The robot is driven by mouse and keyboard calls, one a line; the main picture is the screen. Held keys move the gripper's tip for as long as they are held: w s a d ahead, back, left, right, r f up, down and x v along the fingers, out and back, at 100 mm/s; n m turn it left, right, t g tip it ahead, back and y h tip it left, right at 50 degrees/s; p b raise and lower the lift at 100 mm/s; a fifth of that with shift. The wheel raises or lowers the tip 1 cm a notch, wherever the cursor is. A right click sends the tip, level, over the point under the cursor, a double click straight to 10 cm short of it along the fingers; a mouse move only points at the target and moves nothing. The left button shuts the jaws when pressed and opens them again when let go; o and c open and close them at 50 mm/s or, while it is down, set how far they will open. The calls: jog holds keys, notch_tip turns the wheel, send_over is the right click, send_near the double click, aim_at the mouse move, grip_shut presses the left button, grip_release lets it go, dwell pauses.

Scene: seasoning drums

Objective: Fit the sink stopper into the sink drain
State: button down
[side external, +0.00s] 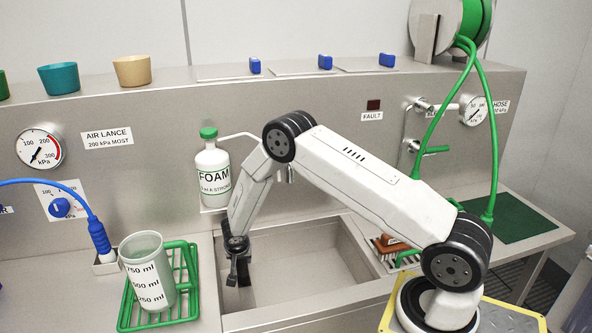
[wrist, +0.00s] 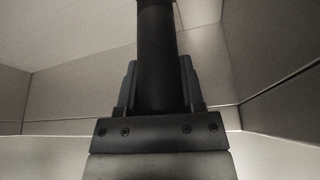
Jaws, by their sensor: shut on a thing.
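My gripper (side external: 238,272) is low at the left end of the sink basin (side external: 300,262), inside or just over its left wall. In the wrist view, my gripper (wrist: 158,88) is shut on a smooth black cylinder, which I take to be the sink stopper (wrist: 157,45). The cylinder runs between the two fingers and out past their tips to the top of the picture. In the side view the stopper cannot be told apart from the dark fingers. The sink drain shows in neither view.
A green rack (side external: 185,290) with a measuring jug (side external: 147,272) stands just left of the sink. A foam bottle (side external: 211,175) hangs on the back panel above the basin's left end. A brush (side external: 390,245) lies right of the sink. The visible basin floor looks clear.

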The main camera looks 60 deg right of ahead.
jog(key=shift+s+a+f, duration=0.1)
jog(key=shift+s+f, duration=0.05)
jog(key=shift+f, duration=0.45)
jog(key=shift+s+a+f, duration=0.1)
jog(key=shift+s+f, duration=0.05)
jog(key=shift+f, duration=0.4)
jog(key=shift+c, duration=1.8)
grip_release()
jog(key=shift+f, duration=0.1)
jog(key=shift+o, duration=0.8)
jog(key=shift+s+d, duration=0.15)
jog(key=v, duration=1.2)
jog(key=shift+w, duration=0.4)
jog(key=shift+o, duration=0.5)
